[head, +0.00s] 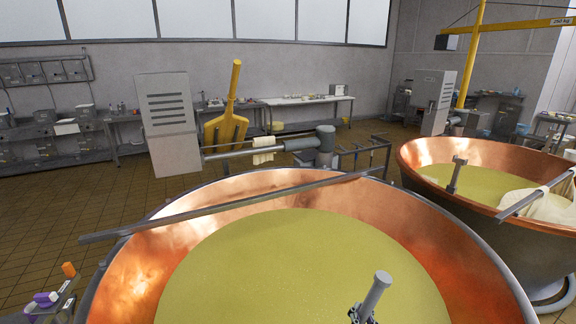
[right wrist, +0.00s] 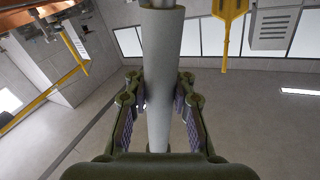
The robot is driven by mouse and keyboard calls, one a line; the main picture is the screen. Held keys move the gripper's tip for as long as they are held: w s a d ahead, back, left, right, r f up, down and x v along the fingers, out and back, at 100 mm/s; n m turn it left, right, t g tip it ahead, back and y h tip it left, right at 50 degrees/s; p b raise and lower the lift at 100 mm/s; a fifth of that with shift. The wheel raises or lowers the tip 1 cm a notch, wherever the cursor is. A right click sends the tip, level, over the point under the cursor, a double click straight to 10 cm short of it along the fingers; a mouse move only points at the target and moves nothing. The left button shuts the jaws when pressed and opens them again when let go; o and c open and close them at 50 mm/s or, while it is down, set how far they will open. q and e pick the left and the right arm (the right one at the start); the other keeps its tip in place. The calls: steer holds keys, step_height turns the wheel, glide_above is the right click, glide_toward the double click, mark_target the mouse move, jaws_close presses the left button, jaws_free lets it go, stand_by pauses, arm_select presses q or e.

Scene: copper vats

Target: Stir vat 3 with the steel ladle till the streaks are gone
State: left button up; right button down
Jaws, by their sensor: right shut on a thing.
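A large copper vat (head: 420,222) fills the foreground of the head view, holding an even yellow-green liquid (head: 290,265). I see no clear streaks in it, and no number shows on the vat. My right gripper (head: 362,314) is at the bottom edge of the head view, over the vat. It is shut on a grey cylindrical handle, which I take to be the steel ladle (head: 376,294). In the right wrist view the handle (right wrist: 160,50) stands between the gripper's fingers (right wrist: 159,85). The ladle's lower end is hidden. My left gripper is not in view.
A metal bar (head: 230,203) lies across the vat's far side. A second copper vat (head: 415,155) with pale cloth (head: 550,207) stands at right. A yellow paddle (head: 228,125) stands upright behind. A stand with orange and purple items (head: 45,298) is at lower left. Tiled floor is free at left.

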mark_target(366, 312)
steer(key=shift+a+f, duration=0.1)
steer(key=shift+f, duration=0.35)
steer(key=shift+s+f+b, duration=0.35)
steer(key=shift+f+b, duration=0.3)
steer(key=shift+f, duration=0.25)
steer(key=shift+s+f+b, duration=0.35)
steer(key=shift+f+b, duration=0.25)
steer(key=shift+f, duration=0.25)
steer(key=shift+s+f+b, duration=0.35)
steer(key=shift+f+b, duration=0.3)
steer(key=shift+f, duration=0.25)
steer(key=shift+r, duration=0.1)
step_height(366, 312, up, 13)
steer(key=p, duration=1.3)
steer(key=shift+r, duration=0.45)
